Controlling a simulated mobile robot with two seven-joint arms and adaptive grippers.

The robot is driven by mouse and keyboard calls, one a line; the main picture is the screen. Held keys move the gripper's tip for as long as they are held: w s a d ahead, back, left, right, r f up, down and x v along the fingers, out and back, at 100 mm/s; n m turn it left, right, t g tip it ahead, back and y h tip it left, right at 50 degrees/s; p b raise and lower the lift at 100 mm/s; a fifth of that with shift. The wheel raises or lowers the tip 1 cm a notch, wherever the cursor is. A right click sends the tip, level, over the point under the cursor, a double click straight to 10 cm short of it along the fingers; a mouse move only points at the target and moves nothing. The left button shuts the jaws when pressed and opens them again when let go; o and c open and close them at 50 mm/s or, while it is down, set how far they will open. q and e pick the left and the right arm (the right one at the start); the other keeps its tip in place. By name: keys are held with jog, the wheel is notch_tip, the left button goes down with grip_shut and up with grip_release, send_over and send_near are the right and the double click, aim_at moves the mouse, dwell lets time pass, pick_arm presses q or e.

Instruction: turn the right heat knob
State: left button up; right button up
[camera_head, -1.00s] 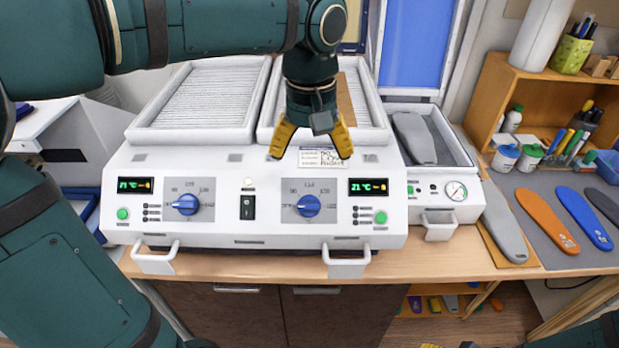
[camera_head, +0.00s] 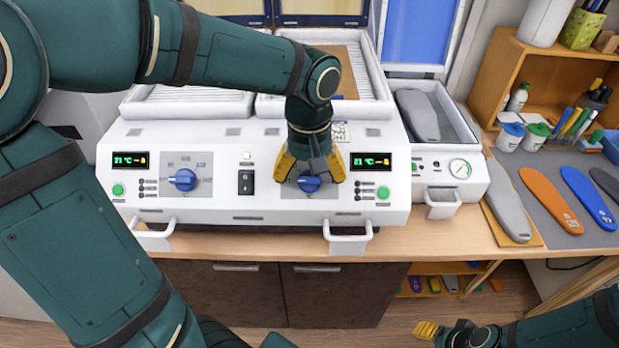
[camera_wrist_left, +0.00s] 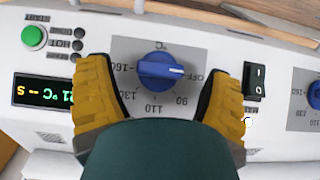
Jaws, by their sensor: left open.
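The right heat knob (camera_head: 309,183) is a blue dial on a grey scale plate on the white machine's front panel. My left gripper (camera_head: 310,172) is open in front of the panel, with its yellow fingers on either side of the knob. In the left wrist view the knob (camera_wrist_left: 160,70) sits between the two open fingers, apart from both. Its lighter pointer mark lies toward the right of that view. The right display (camera_head: 371,162) glows green and reads about 21 °C. My right gripper (camera_head: 428,330) is low at the bottom right, away from the machine; its jaw opening is unclear.
The left heat knob (camera_head: 183,180) and a black rocker switch (camera_head: 246,182) are on the same panel. A green button (camera_head: 383,192) is right of the right knob. White handles (camera_head: 347,240) stick out below. Insoles (camera_head: 549,207) lie on the right.

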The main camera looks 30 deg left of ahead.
pick_arm(q)
jog(key=shift+f, duration=0.55)
jog(key=c, duration=1.2)
jog(key=m+g+y+p, duration=0.1)
jog(key=m+y, duration=0.1)
jog(key=m, duration=0.1)
jog(key=shift+d, duration=0.2)
jog(key=shift+d+f+m+g+y+p, duration=0.1)
jog(key=shift+m+g+y+p, duration=0.25)
jog(key=shift+m+y, duration=1.5)
